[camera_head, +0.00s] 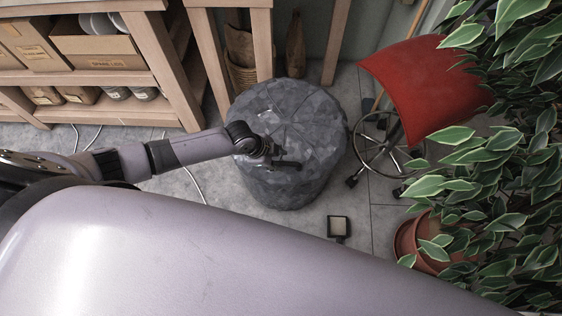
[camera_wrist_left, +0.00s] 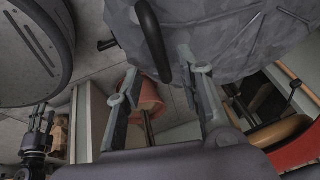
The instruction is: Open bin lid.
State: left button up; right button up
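The bin appears to be the grey, faceted, round container (camera_head: 285,115) in the middle of the head view. Its broad top looks closed. In the wrist view its grey surface (camera_wrist_left: 235,35) fills the upper right. A dark curved handle (camera_wrist_left: 152,38) shows there, and a dark bar (camera_head: 288,165) shows at the bin's near edge in the head view. My left gripper (camera_head: 272,155) is over that near edge. In the wrist view its fingers (camera_wrist_left: 158,66) are spread, with the handle between them; contact is unclear. An arm end (camera_wrist_left: 38,130) at lower left, seemingly my right gripper, is too small to read.
A red chair (camera_head: 420,85) with a wheeled base stands right of the bin. A leafy plant (camera_head: 510,150) in a terracotta pot (camera_head: 425,245) fills the right side. Wooden shelving (camera_head: 165,65) with boxes stands at the back left. A small dark square object (camera_head: 338,227) lies in front.

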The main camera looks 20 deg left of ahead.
aim_at(283, 163)
pick_arm(q)
jog(key=shift+x, duration=1.65)
jog(key=shift+a, duration=0.1)
jog(key=shift+c, duration=0.6)
grip_shut()
